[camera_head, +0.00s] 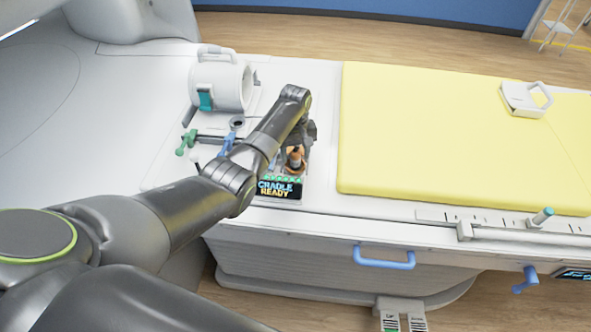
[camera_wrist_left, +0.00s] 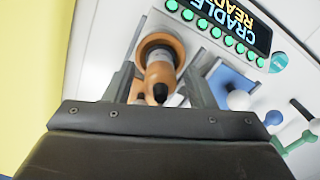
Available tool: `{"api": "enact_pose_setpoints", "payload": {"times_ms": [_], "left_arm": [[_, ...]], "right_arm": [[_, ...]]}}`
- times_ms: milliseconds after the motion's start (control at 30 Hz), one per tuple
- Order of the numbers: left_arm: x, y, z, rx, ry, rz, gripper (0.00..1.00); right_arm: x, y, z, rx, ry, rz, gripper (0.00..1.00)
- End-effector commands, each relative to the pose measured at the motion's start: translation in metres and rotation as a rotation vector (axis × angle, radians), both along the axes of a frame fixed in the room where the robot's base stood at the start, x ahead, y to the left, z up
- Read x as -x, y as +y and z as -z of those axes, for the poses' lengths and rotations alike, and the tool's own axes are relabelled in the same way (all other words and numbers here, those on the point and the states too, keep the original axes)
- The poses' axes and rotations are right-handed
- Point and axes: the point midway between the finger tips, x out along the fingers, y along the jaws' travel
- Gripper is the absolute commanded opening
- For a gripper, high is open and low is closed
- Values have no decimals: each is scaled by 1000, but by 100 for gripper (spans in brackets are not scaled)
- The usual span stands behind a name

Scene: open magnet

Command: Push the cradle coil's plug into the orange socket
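The cradle coil (camera_head: 222,82) is a white cylinder with a handle and a teal patch, at the back left of the white deck. Its orange-brown plug, with a dark tip (camera_wrist_left: 160,92) and a grey collar, stands in the ring of the orange socket (camera_wrist_left: 176,43) in the left wrist view. The orange socket also shows in the head view (camera_head: 295,167), partly hidden by my arm. My left gripper (camera_head: 297,140) is over it; its fingers stand either side of the plug with a gap visible, open. My right gripper is out of view.
Blue (camera_head: 227,143) and green (camera_head: 186,143) handled parts lie left of the socket. A yellow mattress (camera_head: 430,130) rises close on the right.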

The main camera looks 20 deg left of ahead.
Motion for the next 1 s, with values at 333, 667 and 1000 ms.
{"api": "enact_pose_setpoints", "payload": {"times_ms": [333,667,1000], "left_arm": [[-1,0,-13,0,-3,0,50],[-2,0,-82,0,-7,1,50],[0,0,-156,0,1,0,50]], "right_arm": [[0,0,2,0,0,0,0],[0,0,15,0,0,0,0],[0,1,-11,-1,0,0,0]]}}
